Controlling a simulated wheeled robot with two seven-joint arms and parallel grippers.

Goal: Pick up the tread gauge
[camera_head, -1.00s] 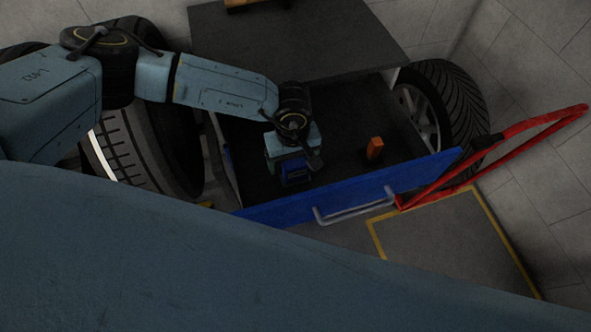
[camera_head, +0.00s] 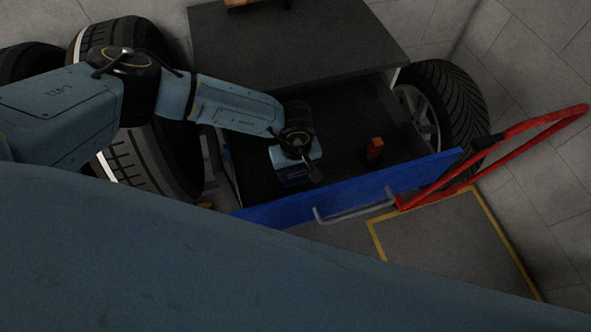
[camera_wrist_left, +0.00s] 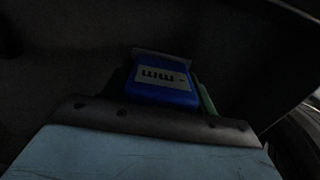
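The tread gauge, which I take to be the small blue box (camera_head: 294,177) with a light label, lies in the open drawer. In the left wrist view the blue box (camera_wrist_left: 163,94) shows its label with dark marks. My left gripper (camera_head: 292,163) is right over it, pointing down, and partly hides it. In the left wrist view the fingers of my left gripper (camera_wrist_left: 162,88) flank the box on both sides. Whether they press on it is too dark to tell. My right gripper is not in view.
The dark drawer has a blue front (camera_head: 360,194) with a grey handle (camera_head: 355,208). Tyres (camera_head: 160,150) are at the left and another tyre (camera_head: 452,100) at the right. A red bar (camera_head: 520,135) crosses the right side.

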